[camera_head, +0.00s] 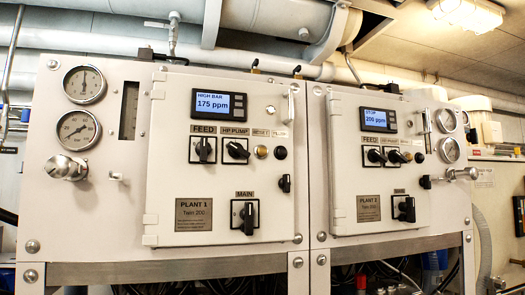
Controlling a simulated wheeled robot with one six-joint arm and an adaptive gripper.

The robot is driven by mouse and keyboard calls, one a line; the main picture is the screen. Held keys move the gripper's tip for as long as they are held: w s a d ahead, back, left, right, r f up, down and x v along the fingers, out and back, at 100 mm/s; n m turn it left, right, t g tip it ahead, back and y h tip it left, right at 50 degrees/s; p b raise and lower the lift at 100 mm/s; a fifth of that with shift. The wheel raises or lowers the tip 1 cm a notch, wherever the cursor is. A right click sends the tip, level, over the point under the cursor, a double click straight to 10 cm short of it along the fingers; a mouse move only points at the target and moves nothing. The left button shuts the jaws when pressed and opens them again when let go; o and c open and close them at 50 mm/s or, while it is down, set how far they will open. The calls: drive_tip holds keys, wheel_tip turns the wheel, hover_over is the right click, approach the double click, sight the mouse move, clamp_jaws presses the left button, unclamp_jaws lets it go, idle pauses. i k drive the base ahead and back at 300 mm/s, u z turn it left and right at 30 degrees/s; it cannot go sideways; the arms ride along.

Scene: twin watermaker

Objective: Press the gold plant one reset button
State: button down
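The plant one panel (220,100) is the left white cabinet front, with a "PLANT 1" plate (194,213) low on it. Its gold button (262,152) is small and round, under a small label that is hard to read. It sits between the HP pump switch (235,150) on its left and a black round button (280,153) on its right. The plant one display (219,104) reads "HIGH BAR 175 ppm". My gripper is not in view, and nothing covers the gold button.
A black main switch (245,215) and a feed switch (202,150) stick out on the same panel. The plant two panel (365,190) stands to the right, its display (377,119) reading "STOP 200 ppm". Gauges (84,85) and a metal knob (66,168) are at left.

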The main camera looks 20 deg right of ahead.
sight(261, 152)
drive_tip(key=z, duration=0.2)
drive_tip(key=k, duration=1.1)
drive_tip(key=z, duration=0.05)
